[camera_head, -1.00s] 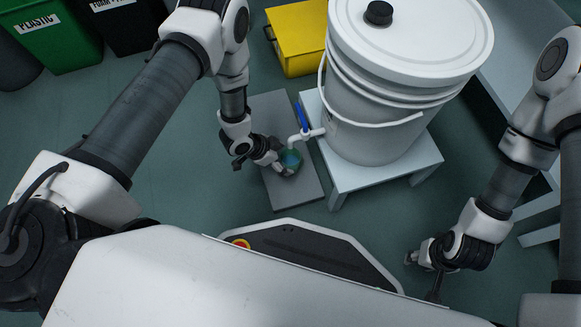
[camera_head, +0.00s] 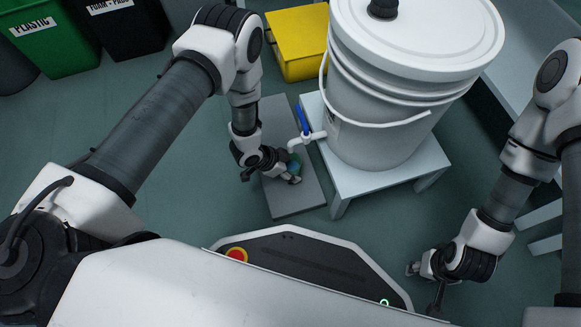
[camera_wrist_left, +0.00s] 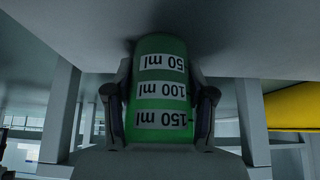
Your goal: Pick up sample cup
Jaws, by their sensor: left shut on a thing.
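The sample cup is green, with white 50, 100 and 150 ml labels. In the left wrist view the cup (camera_wrist_left: 160,76) fills the middle, its labels upside down in the picture. My left gripper (camera_wrist_left: 160,100) has one finger on each side of it and is shut on it. In the head view the cup (camera_head: 293,160) is small and partly covered by my left gripper (camera_head: 287,172), just below the spout of the white bucket. I cannot tell if it touches the grey slab. My right gripper (camera_head: 424,288) is apart from everything at lower right, seemingly open and empty.
The white bucket (camera_head: 385,110) stands on a white stool (camera_head: 375,180); its tap (camera_head: 305,138) with a blue handle overhangs the grey slab (camera_head: 290,200). A yellow bin (camera_head: 297,40) is behind. Green and black bins stand at upper left. Floor left of the slab is clear.

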